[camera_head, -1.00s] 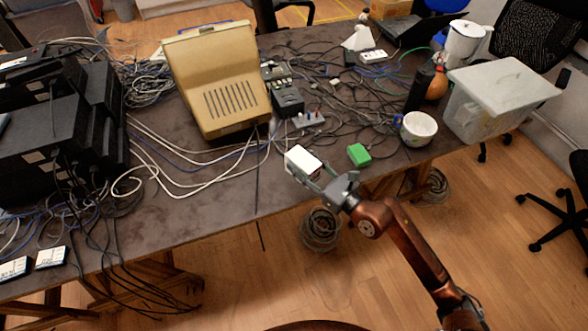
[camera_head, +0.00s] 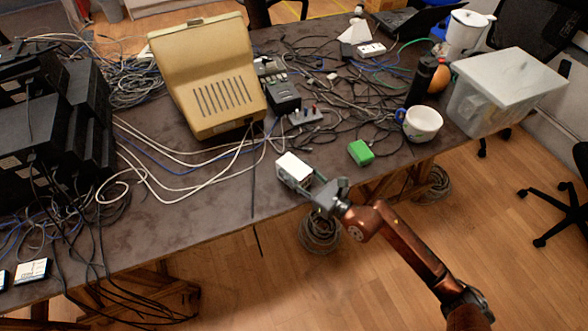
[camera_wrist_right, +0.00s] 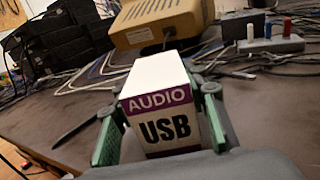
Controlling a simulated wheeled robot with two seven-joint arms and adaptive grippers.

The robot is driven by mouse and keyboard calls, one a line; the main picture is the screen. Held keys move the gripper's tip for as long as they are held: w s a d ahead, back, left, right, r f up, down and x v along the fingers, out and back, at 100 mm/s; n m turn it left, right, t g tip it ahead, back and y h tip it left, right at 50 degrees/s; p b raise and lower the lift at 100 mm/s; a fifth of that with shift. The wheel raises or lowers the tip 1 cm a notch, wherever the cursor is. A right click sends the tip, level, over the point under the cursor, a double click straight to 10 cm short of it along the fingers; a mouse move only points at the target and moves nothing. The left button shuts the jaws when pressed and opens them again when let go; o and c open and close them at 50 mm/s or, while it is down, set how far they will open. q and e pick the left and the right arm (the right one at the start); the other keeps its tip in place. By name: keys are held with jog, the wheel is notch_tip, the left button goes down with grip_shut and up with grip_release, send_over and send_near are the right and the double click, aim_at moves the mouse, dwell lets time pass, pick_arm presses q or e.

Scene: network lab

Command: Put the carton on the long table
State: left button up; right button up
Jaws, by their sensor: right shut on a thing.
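The carton (camera_head: 293,168) is a small white box with a purple band. In the right wrist view the carton (camera_wrist_right: 160,105) reads "AUDIO" and "USB". My right gripper (camera_head: 307,182) is shut on it, with green-padded fingers along both sides in the wrist view. The carton shows upright over the front part of the long table (camera_head: 215,205), which has a dark grey top. I cannot tell whether its base touches the table. My left gripper is not in view.
A green block (camera_head: 361,152) lies right of the carton. A white cup (camera_head: 421,124) and a lidded plastic bin (camera_head: 505,90) stand further right. A beige device (camera_head: 208,75), a power strip (camera_head: 305,115) and cables lie behind. Bare tabletop lies left of the carton.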

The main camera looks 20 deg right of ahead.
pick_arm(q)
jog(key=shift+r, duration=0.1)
pick_arm(e)
jog(key=o, duration=0.8)
jog(key=shift+f, duration=0.15)
jog(key=o, duration=0.5)
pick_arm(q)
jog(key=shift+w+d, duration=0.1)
pick_arm(e)
jog(key=shift+r, duration=0.2)
jog(key=shift+s+d, duration=0.15)
jog(key=shift+s, duration=0.2)
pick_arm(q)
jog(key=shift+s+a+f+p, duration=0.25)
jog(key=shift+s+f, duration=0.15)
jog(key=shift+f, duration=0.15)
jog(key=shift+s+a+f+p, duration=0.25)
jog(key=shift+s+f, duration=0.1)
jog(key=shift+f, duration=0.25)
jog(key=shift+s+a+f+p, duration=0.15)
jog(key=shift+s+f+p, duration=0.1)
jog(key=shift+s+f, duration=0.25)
pick_arm(e)
jog(key=shift+v, duration=5.65)
